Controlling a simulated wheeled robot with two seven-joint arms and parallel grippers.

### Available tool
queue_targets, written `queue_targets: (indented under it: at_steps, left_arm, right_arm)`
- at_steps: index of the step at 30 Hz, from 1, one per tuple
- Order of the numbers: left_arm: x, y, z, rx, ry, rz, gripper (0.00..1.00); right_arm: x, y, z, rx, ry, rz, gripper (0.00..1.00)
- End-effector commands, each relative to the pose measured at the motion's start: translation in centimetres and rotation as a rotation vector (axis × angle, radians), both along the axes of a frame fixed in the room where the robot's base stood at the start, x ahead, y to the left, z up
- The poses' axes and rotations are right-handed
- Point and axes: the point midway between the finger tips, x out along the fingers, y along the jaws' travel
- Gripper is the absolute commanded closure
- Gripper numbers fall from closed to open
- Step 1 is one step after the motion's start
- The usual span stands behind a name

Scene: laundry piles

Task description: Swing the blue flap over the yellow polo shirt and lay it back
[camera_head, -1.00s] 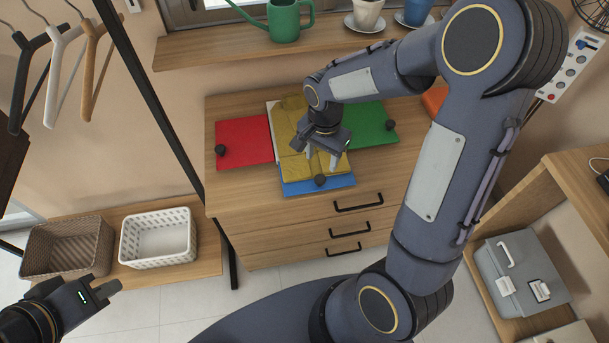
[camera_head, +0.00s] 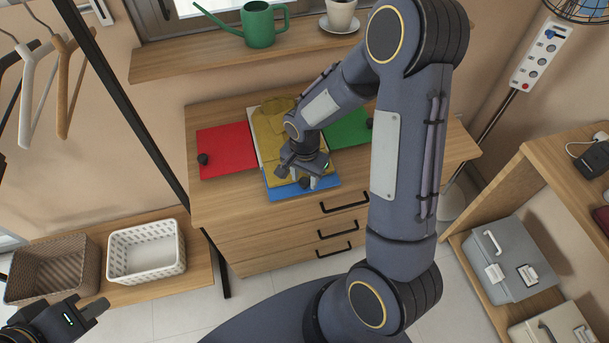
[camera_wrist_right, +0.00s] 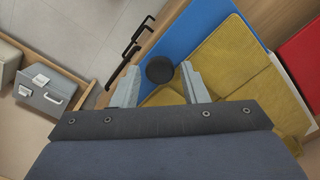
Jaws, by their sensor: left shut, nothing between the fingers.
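The blue flap (camera_head: 285,193) lies flat at the front of the folding board on the dresser, with a black knob (camera_head: 305,182) near its front edge. The yellow polo shirt (camera_head: 268,125) lies folded on the board and covers part of the blue flap; my right arm hides some of it. My right gripper (camera_head: 298,177) is open and low over the blue flap. In the right wrist view its fingers stand on either side of the knob (camera_wrist_right: 160,69), with gaps showing. My left gripper (camera_head: 91,308) is shut and empty at the lower left, far from the board.
The red flap (camera_head: 228,150) lies open on the left and the green flap (camera_head: 348,129) on the right, each with a black knob. A windowsill with a green watering can (camera_head: 260,27) is behind. Baskets (camera_head: 146,250) stand at left, a grey toolbox (camera_head: 510,258) at right.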

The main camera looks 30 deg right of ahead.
Motion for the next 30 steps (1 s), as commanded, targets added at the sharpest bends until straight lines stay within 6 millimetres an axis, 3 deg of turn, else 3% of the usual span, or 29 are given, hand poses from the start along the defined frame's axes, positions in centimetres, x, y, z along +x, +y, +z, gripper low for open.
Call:
queue_targets:
  at_steps: [1, 9, 20, 30]
  left_arm:
    - [0.0, 0.0, 0.0, 0.0, 0.0, 0.0, 1.0]
    - [0.0, 0.0, 0.0, 0.0, 0.0, 0.0, 1.0]
    - [0.0, 0.0, 0.7, 0.0, 0.0, 0.0, 1.0]
    - [0.0, 0.0, 4.1, 0.0, 0.0, 0.0, 1.0]
  right_arm:
    - [0.0, 0.0, 0.0, 0.0, 0.0, 0.0, 0.67]
    - [0.0, 0.0, 0.0, 0.0, 0.0, 0.0, 1.0]
    - [0.2, 0.0, 0.6, 0.007, 0.028, -0.001, 1.0]
    - [1.5, -0.3, 2.7, 0.055, 0.23, -0.003, 1.0]
